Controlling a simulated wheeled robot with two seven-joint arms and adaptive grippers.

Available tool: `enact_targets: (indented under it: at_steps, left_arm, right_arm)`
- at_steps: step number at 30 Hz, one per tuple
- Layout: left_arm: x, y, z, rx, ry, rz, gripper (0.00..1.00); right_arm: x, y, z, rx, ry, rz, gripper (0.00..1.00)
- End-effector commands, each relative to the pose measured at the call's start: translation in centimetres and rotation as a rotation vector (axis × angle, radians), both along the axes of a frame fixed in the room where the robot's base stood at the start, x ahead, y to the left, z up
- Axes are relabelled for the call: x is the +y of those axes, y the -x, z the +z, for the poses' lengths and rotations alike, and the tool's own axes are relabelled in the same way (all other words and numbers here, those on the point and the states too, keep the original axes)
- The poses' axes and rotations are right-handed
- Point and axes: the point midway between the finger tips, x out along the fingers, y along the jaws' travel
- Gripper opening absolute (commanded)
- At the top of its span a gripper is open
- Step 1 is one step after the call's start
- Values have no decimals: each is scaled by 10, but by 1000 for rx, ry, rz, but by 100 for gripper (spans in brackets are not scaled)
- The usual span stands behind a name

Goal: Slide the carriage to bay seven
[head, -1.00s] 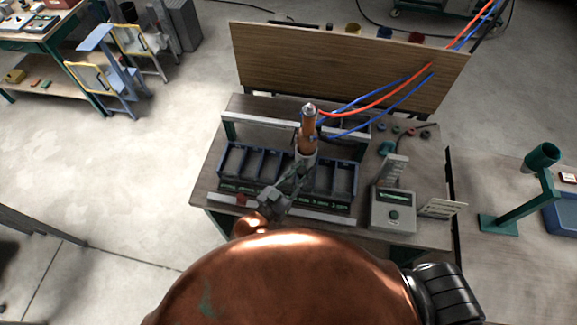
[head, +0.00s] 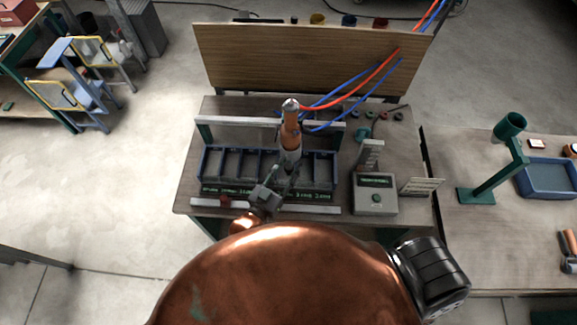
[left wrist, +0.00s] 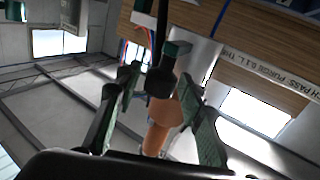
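The carriage (head: 291,134) appears to be the upright orange piece with a silver top and red and blue hoses, at the rail (head: 240,122) behind the bay row. The blue-walled row of bays (head: 222,163) lies in front of it, with a green label strip (head: 225,190); the labels are too small to read. My left gripper (head: 287,172) is just in front of the carriage's lower part. In the left wrist view, the fingers (left wrist: 157,82) stand apart, with a black knob and orange body (left wrist: 158,135) between or beyond them. Contact cannot be told. My right gripper is not seen.
A grey control box (head: 375,195) with a green button stands right of the bays. A wooden board (head: 310,62) closes the bench's back. A second bench at right holds a green stand (head: 492,182) and blue tray (head: 550,178).

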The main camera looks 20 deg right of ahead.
Motion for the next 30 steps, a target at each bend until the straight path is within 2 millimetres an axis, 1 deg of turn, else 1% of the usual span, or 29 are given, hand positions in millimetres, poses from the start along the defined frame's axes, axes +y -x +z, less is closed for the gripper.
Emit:
enact_targets:
  at_steps: [7,9,13,17,24,30]
  left_arm:
    - [0,0,1,-1,0,0,42]
    - [1,0,1,-2,0,0,42]
    - [7,5,0,-2,-1,1,42]
    - [24,19,-1,-1,-2,1,42]
    - [63,51,-1,-1,-3,1,42]
    - [85,69,0,-1,-2,0,42]
  right_arm:
    - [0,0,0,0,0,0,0]
    - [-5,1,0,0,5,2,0]
    - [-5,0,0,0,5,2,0]
    - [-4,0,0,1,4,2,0]
    - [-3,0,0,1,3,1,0]
    - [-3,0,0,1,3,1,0]
